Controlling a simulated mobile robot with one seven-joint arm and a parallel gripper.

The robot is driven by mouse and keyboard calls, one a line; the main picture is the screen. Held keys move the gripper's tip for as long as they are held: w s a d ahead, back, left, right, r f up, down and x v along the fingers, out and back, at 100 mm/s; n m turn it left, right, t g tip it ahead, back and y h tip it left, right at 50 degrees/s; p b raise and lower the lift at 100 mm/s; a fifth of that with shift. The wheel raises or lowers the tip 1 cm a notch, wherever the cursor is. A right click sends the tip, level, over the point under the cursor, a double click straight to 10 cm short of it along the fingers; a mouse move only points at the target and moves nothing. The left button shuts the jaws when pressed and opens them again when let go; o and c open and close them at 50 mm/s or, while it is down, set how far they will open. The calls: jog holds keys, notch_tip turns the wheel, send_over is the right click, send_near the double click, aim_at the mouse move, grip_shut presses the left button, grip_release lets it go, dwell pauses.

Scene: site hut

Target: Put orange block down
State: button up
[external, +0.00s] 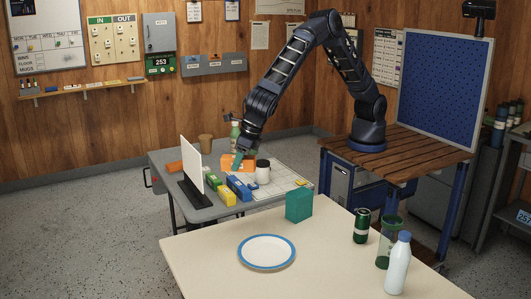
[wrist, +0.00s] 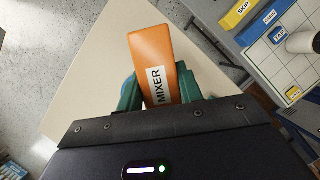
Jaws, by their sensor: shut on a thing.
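My gripper (external: 243,160) is over the grey table in the external view, its teal fingers pointing down. In the wrist view my gripper (wrist: 157,88) is shut on the orange block (wrist: 150,48), which has a white label reading MIXER. One teal finger lies on each side of it. An orange shape (external: 229,162) shows at the fingers in the external view, partly covered by them. I cannot tell there whether it touches anything below.
The grey table (external: 160,158) holds a white upright panel (external: 192,160), yellow (external: 226,196) and blue (external: 238,188) blocks, a dark-lidded white jar (external: 263,174) and a grid board (external: 292,183). The cream table (external: 200,255) in front bears a plate (external: 266,262), a teal box (external: 299,206) and bottles.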

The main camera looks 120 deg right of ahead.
jog(key=s+a+n+y, duration=0.1)
jog(key=s+a+n, duration=0.25)
jog(key=a, duration=1.55)
jog(key=n+y, duration=0.2)
jog(key=n, duration=0.2)
send_over(322, 287)
jog(key=s, duration=0.1)
jog(key=shift+t, duration=0.5)
jog(key=f, duration=2.5)
jog(key=shift+s+f, duration=0.15)
jog(key=shift+s, duration=0.1)
jog(key=shift+f, duration=0.1)
jog(key=o, duration=1.1)
jog(key=shift+c, duration=0.2)
